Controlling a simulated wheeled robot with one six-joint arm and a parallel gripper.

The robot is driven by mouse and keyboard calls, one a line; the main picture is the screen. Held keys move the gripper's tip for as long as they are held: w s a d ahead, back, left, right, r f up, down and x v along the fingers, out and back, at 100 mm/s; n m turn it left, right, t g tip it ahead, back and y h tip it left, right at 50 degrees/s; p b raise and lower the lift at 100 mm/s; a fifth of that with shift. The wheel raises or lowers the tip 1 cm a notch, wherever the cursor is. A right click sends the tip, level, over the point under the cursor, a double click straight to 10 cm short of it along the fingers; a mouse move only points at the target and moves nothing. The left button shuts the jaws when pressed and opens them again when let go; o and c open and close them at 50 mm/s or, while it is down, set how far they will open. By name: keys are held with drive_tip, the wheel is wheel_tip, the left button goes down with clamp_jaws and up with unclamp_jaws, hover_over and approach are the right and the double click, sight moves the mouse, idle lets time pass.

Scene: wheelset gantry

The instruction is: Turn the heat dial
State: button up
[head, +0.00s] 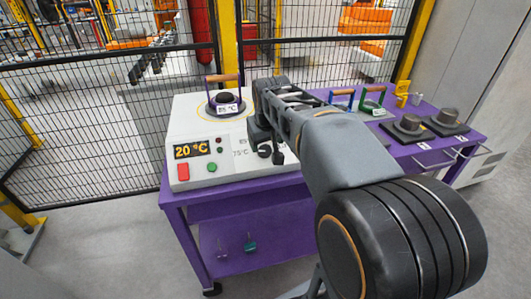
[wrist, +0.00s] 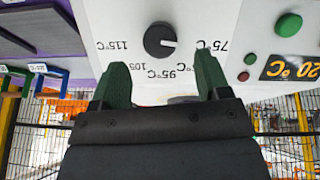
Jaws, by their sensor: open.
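The heat dial (wrist: 160,40) is a round black knob on the heater's white front panel in the wrist view. Its white mark points right in that view, toward the 75 °C side of the printed scale. My gripper (wrist: 158,75) is open, with one green finger on each side below the dial in the picture. The dial is ahead of the gap, and nothing is held between the fingers. In the head view my gripper (head: 262,138) is in front of the heater (head: 190,112), and my arm covers much of the panel. The heater's display (head: 191,150) reads 20 °C.
A red button (head: 183,171) and a green button (head: 211,167) are on the panel's left. The purple cart (head: 330,180) carries coloured handled items and dark blocks at right. A mesh fence (head: 110,130) stands behind.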

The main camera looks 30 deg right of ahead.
sight(265, 150)
drive_tip(key=shift+b+x, duration=0.45)
drive_tip(key=shift+x, duration=2.1)
drive_tip(key=shift+c, duration=0.4)
drive_tip(key=c, duration=0.9)
drive_tip(key=shift+o, duration=0.2)
drive_tip(key=shift+m, duration=0.3)
drive_tip(key=m+y+p, duration=0.1)
drive_tip(key=m, duration=0.2)
drive_tip(key=shift+d+r, duration=0.1)
drive_tip(key=shift+m+t+y, duration=0.4)
drive_tip(key=shift+m+y, duration=0.1)
drive_tip(key=shift+m, duration=1.2)
